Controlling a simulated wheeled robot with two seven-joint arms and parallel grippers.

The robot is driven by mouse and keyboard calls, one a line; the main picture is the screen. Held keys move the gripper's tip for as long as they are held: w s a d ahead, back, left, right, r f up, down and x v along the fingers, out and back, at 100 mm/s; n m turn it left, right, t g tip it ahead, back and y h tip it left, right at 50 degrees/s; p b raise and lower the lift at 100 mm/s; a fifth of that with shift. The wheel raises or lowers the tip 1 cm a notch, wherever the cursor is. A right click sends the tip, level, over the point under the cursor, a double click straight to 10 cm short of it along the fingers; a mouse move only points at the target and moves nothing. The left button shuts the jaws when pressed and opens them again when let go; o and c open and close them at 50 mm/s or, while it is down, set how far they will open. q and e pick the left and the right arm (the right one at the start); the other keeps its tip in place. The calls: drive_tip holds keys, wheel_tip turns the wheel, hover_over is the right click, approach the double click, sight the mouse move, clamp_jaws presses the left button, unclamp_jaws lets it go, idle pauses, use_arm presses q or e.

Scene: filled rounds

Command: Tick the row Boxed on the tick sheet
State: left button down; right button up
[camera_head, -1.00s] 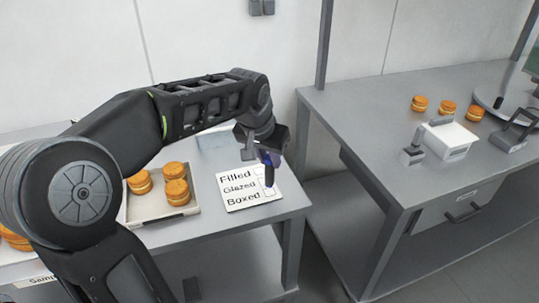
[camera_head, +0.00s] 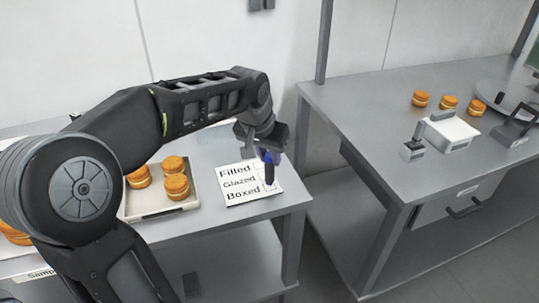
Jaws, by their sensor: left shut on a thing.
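The tick sheet (camera_head: 243,193) is a white card flat on the left table, with the rows Filled, Glazed and Boxed from top to bottom and boxes at its right side. My left gripper (camera_head: 269,156) is above the sheet's right side, shut on a blue and dark pen (camera_head: 269,172). The pen points down over the box column, and its tip is near the lower boxes. I cannot tell whether the tip touches the sheet. The pen hides part of the boxes, and I see no clear mark. My right gripper is not in view.
A tray (camera_head: 160,213) with several filled rounds (camera_head: 174,165) stands left of the sheet. The left table (camera_head: 220,225) is clear in front of the sheet. Across a gap, the right table (camera_head: 360,105) holds more rounds (camera_head: 449,102) and a white-topped device (camera_head: 450,130).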

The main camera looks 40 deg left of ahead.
use_arm(q)
drive_tip(key=shift+f+b, duration=0.45)
drive_tip(key=shift+f, duration=0.15)
idle(1.6)
drive_tip(key=shift+r, duration=0.1)
drive_tip(key=shift+r+p, duration=2.65)
drive_tip(key=shift+r, duration=0.85)
